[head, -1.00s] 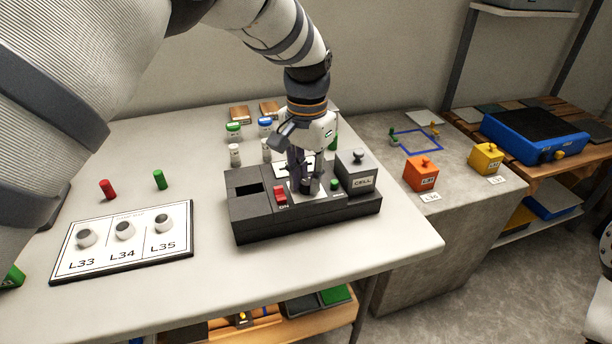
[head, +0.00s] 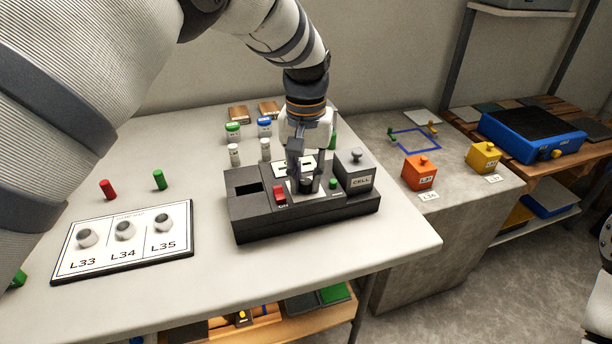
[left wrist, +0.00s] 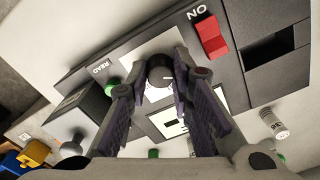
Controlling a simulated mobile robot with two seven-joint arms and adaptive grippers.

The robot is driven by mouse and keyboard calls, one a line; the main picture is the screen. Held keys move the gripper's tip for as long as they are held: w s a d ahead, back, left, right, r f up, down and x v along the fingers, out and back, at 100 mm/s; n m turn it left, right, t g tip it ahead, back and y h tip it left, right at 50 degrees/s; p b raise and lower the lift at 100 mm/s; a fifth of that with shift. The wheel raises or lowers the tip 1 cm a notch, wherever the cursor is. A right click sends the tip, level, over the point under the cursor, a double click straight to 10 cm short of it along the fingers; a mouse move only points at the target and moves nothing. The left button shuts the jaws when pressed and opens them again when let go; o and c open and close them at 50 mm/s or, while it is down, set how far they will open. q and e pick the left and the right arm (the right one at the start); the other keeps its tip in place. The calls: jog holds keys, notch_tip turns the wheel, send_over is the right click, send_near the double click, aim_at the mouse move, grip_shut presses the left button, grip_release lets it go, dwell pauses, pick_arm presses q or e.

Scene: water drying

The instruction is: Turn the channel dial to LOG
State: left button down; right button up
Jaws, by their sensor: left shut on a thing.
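The black channel dial (head: 306,186) sits on a pale plate on the dark instrument box (head: 275,228). My left gripper (head: 305,183) points down over the box with its fingers around the dial, shut on it. In the left wrist view the dial (left wrist: 159,72) shows between the two fingertips (left wrist: 160,82), with a small white mark on its top. The LOG label cannot be read in either view, and the fingers cover part of the plate. My right gripper is out of view.
A red ON switch (head: 280,196) is left of the dial, a green button (head: 333,184) right, and a grey CELL block (head: 355,171) beyond it. Small vials (head: 234,153) stand behind. A white holder board (head: 125,243) lies left. The table's front is clear.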

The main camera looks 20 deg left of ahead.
aim_at(306, 181)
pick_arm(q)
jog(key=c, duration=1.4)
grip_release()
jog(key=shift+r, duration=0.1)
notch_tip(306, 181, up, 12)
jog(key=shift+f, duration=0.1)
